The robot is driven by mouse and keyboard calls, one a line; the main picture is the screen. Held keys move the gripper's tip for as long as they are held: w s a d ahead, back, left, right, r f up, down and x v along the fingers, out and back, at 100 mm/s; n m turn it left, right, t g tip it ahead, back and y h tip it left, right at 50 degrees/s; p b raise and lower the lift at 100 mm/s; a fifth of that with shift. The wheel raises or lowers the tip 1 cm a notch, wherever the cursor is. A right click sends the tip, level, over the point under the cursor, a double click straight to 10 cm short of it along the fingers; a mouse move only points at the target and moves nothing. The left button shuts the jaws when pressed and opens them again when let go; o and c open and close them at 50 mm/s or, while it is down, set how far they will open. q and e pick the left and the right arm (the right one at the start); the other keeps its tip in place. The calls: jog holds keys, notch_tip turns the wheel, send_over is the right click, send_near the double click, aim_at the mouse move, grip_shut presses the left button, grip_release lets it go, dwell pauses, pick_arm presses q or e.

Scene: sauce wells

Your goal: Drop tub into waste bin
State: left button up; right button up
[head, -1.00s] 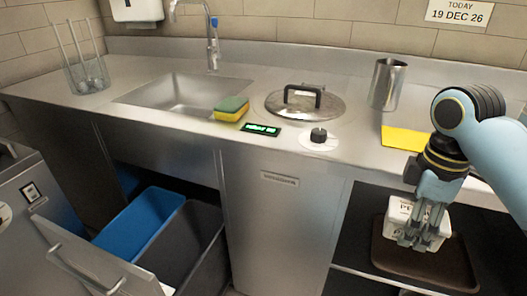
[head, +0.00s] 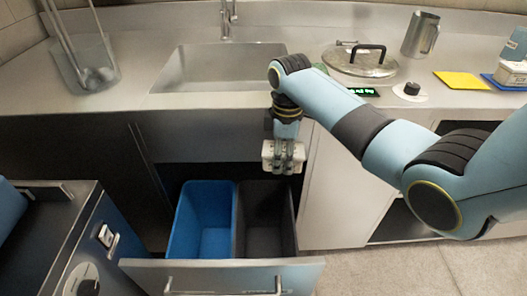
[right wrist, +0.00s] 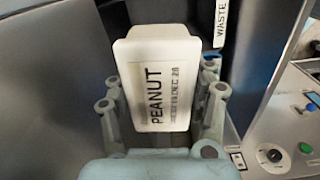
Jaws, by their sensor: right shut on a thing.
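My right gripper (head: 287,168) is shut on a white tub (head: 269,153), held upright above the dark grey bin (head: 265,225) in the pulled-out drawer. In the right wrist view the tub (right wrist: 155,80) fills the space between the fingers (right wrist: 162,108), and its label reads "PEANUT". A blue bin (head: 203,225) stands beside the dark grey one, on its left. A "WASTE" label (right wrist: 220,22) shows near the tub in the right wrist view. My left gripper is out of view.
The drawer front (head: 225,276) stands out ahead of the bins. The counter with its sink (head: 215,75) lies behind and above the tub. A steel cabinet (head: 75,245) is at the left. A lidded well (head: 360,62) and a yellow sheet (head: 462,80) are on the counter.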

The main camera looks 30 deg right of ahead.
jog(key=shift+w+a+f+p, duration=0.3)
jog(key=shift+w+a+f, duration=0.45)
jog(key=shift+w+a, duration=0.15)
jog(key=shift+w+f, duration=0.2)
jog(key=shift+f, duration=0.25)
pick_arm(q)
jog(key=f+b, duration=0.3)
jog(key=b, duration=0.1)
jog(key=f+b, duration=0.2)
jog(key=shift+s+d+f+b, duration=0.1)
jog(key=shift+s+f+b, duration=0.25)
jog(key=shift+b, duration=0.05)
pick_arm(e)
notch_tip(320, 180, down, 6)
jog(key=shift+r, duration=0.1)
jog(key=o, duration=1.5)
notch_tip(320, 180, up, 7)
jog(key=shift+r, duration=0.2)
